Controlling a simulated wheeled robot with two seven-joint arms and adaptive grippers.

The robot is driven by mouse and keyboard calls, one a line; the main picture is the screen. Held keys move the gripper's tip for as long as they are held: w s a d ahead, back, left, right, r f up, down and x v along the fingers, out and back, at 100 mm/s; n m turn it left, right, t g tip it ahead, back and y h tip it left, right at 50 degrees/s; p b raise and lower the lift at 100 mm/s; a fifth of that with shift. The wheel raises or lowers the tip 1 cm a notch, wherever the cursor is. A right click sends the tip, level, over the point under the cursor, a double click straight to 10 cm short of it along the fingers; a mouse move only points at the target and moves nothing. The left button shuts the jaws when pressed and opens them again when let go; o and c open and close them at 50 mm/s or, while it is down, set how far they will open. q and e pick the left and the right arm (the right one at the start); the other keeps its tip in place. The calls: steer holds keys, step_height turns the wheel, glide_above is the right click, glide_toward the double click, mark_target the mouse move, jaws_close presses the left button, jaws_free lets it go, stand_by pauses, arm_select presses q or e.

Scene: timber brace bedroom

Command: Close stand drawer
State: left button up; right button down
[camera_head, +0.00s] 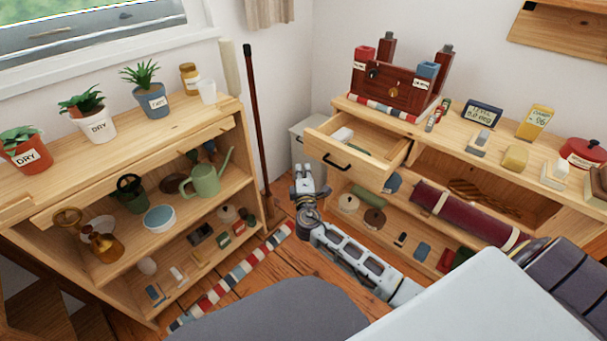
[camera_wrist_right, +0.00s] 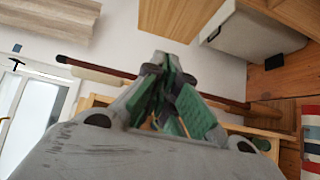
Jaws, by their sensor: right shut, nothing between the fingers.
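The stand drawer (camera_head: 366,157) is pulled out from the left end of the right-hand wooden stand (camera_head: 407,123). Its front carries a black bar handle (camera_head: 337,163), and a white item and a green item lie inside. My right gripper (camera_head: 304,170) is shut and empty. In the head view it appears just left of and below the drawer front; I cannot tell whether they touch. In the right wrist view my fingers (camera_wrist_right: 165,85) have green pads, and a wooden panel shows above them. My left gripper is not in view.
A wooden shelf unit (camera_head: 140,160) with potted plants and a watering can (camera_head: 205,178) stands at left. A broom handle (camera_head: 255,110) leans in the corner beside a pale bin (camera_head: 300,142). A dark red box (camera_head: 397,88) sits on the stand. A striped rug (camera_head: 235,278) lies on the floor.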

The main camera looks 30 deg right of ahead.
mark_target(308, 143)
steer(key=shift+w+d+b, duration=0.25)
steer(key=shift+w+d, duration=0.8)
steer(key=shift+w, duration=0.3)
steer(key=shift+w+d+b, duration=0.2)
steer(key=shift+w+d, duration=0.85)
steer(key=shift+w, duration=0.3)
steer(key=shift+w+d+b, duration=0.25)
steer(key=shift+w+d, duration=0.8)
steer(key=shift+w, duration=0.3)
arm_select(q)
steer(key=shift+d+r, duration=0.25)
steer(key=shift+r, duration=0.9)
arm_select(e)
steer(key=shift+d, duration=0.1)
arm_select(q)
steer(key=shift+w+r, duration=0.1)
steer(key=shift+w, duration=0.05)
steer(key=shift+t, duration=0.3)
